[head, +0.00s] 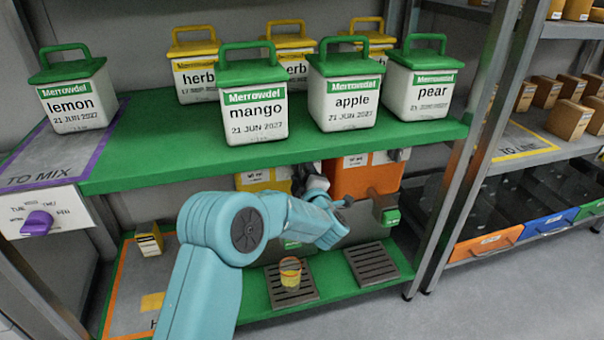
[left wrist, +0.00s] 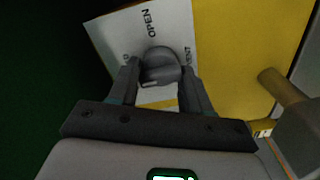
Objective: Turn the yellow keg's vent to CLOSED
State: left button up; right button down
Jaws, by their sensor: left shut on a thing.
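The yellow keg (head: 254,182) stands on the lower green shelf, partly hidden behind my left arm. In the left wrist view its yellow side (left wrist: 235,50) fills the right, with a white label plate (left wrist: 113,32) reading OPEN and part of VENT; another word is mostly hidden. The grey round vent knob (left wrist: 160,66) sits on this plate. My left gripper (left wrist: 158,78) is shut on the knob, one finger on each side. In the head view the dark left gripper (head: 309,181) is at the keg's right side. I cannot tell where the knob points. My right gripper is not in view.
An orange keg (head: 365,178) stands close on the right. A small yellow-labelled cup (head: 290,271) sits on the left drip grate (head: 305,290). The upper green shelf (head: 160,140) with several lidded tubs hangs above my arm.

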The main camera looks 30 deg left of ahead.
pick_arm(q)
jog(key=o, duration=1)
jog(key=shift+d, duration=0.1)
jog(key=shift+s+d+r, duration=0.1)
jog(key=shift+s+d, duration=0.15)
jog(key=shift+d, duration=0.1)
jog(key=shift+p+v, duration=2.2)
jog(key=shift+v, duration=5.5)
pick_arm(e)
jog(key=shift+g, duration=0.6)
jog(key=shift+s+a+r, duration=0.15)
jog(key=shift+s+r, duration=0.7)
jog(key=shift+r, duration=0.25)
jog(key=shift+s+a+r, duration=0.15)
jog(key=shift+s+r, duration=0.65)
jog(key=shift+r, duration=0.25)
pick_arm(q)
jog(key=shift+s+a, duration=0.1)
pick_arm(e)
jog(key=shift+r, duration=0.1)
